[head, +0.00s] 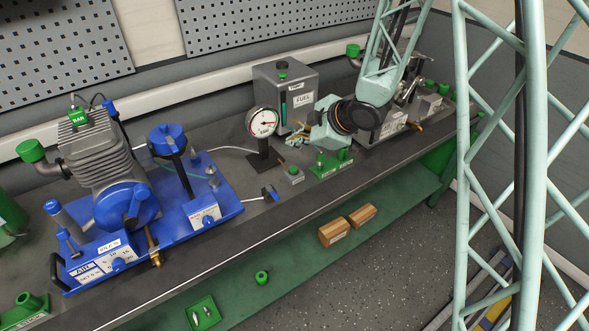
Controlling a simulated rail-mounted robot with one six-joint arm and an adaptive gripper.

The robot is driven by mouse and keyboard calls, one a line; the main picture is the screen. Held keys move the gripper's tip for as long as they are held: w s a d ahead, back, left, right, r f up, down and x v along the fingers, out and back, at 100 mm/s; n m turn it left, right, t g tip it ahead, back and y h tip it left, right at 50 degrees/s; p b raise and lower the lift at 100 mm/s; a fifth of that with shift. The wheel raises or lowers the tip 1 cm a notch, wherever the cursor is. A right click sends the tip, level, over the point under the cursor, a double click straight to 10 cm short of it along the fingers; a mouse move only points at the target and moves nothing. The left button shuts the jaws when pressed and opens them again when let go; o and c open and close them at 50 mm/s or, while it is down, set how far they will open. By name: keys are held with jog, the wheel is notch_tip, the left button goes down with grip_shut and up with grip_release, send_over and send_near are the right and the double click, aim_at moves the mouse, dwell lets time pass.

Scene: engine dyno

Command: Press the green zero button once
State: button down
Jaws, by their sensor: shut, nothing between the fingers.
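A small grey box (295,178) with a green button (293,170) on top stands on the bench, in front of the dial gauge. Its label is too small to read, so I cannot tell for sure that it is the zero button. My gripper (291,138) is shut and empty. It points left, just right of the dial gauge, and appears above and behind the small box in the picture. I see no contact with the button. Part of the fingers is hard to make out against the clutter.
The round dial gauge (263,122) stands close left of my gripper. The grey FUEL tank (285,92) is behind it. A green stand (331,163) with green knobs is to the right. A blue-based engine (120,205) fills the left. The bench's front strip is clear.

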aim_at(294, 170)
jog(key=shift+f, duration=0.25)
jog(key=shift+f+b, duration=3.5)
jog(key=shift+f, duration=0.65)
jog(key=shift+f+b, duration=0.8)
jog(key=shift+f, duration=0.15)
jog(key=shift+r, duration=0.15)
dwell(0.6)
jog(key=shift+r+p, duration=0.7)
jog(key=shift+r, duration=0.1)
jog(key=shift+r, duration=0.15)
jog(key=shift+r+p, duration=2)
jog(key=shift+r, duration=0.35)
